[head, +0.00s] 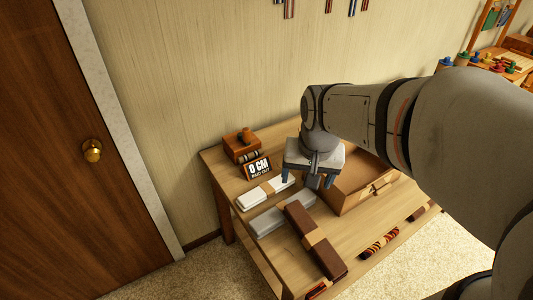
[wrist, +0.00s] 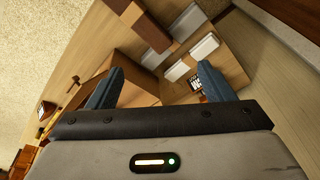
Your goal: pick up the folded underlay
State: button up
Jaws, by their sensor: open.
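Three folded, banded bundles lie on the wooden table; I cannot tell for certain which is the underlay. A white one (head: 252,199) lies near the sign. In the wrist view the brown bundle (wrist: 152,34) and a pale bundle (wrist: 205,46) show beyond the fingers. My gripper (head: 307,180) is open above the table near the wooden tray, behind the bundles; its blue fingers (wrist: 158,82) have nothing between them.
An open wooden tray (head: 345,205) stands right of the bundles. A sign reading "0 CM" (head: 257,168) and a small wooden box (head: 238,148) are at the back left. Rolled striped textiles (head: 380,243) lie at the front edge. A door (head: 60,150) is left.

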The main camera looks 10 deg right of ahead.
jog(key=shift+o, duration=0.2)
jog(key=w+d+f+m+b, duration=0.1)
jog(key=w+f+m, duration=0.1)
jog(key=w+f, duration=0.3)
jog(key=w+f+m+g+b, duration=0.1)
jog(key=w+f+m+b, duration=0.1)
jog(key=w+f, duration=0.3)
jog(key=shift+d+f+m, duration=0.2)
jog(key=shift+d+m, duration=0.2)
jog(key=w+f+m+b, duration=0.1)
jog(key=w+f, duration=0.1)
jog(key=f, duration=0.2)
jog(key=w+d+f+m+g+b, duration=0.1)
jog(key=w+f+m, duration=0.1)
jog(key=w+f, duration=0.1)
jog(key=w+d+f+m+b, duration=0.1)
jog(key=w+f, duration=0.1)
jog(key=f, duration=0.3)
jog(key=shift+w, duration=0.3)
jog(key=f, duration=0.8)
jog(key=shift+s, duration=0.35)
jog(key=c, duration=1.3)
jog(key=shift+o, duration=0.2)
jog(key=shift+r, duration=0.1)
